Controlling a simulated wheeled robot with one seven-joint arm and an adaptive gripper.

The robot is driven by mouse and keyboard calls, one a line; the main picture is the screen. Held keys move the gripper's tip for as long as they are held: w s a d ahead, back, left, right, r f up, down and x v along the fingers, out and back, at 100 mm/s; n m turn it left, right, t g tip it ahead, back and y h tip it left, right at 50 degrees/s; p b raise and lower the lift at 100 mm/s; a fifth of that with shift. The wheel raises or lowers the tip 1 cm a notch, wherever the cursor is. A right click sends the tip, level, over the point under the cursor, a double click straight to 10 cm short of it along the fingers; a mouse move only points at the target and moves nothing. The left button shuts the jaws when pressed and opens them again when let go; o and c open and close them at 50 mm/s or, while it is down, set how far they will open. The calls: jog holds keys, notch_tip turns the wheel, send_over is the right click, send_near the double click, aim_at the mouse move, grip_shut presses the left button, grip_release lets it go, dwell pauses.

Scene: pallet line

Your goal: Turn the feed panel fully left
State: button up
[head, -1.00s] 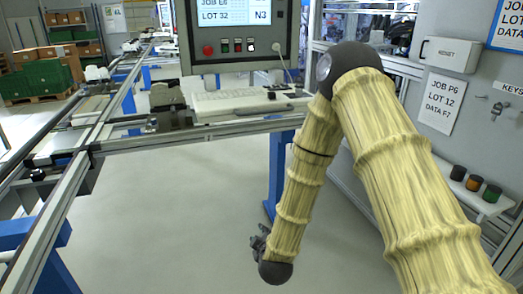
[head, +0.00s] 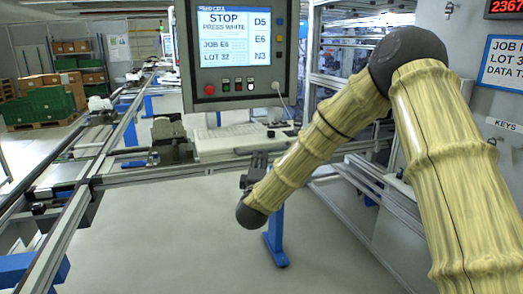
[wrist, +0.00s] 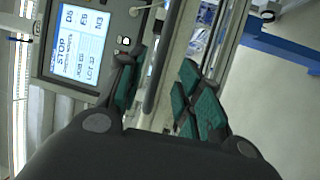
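The feed panel (head: 281,73) is a grey box with a lit screen (head: 234,38) reading "STOP PRESS WHITE", "JOB E6", "LOT 32", and D5, E6, N3. A red button (head: 209,89) and several smaller buttons sit below the screen. The panel also shows in the wrist view (wrist: 107,27), rotated, at the upper left. My gripper (head: 256,166) is below the panel in the head view, apart from it in the picture. In the wrist view my gripper (wrist: 163,92) is open, with green pads apart. A dark bar (wrist: 160,65) shows between the fingers; I cannot tell whether it touches them.
A white keyboard (head: 230,139) lies on the bench below the panel. Conveyor rails (head: 110,130) run along the left. A blue post (head: 275,238) stands under the bench. A grey cabinet wall (head: 490,110) is at the right. The floor in front is clear.

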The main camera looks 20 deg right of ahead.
aim_at(262, 151)
jog(key=shift+p+x, duration=0.9)
jog(key=shift+x, duration=2.65)
grip_shut()
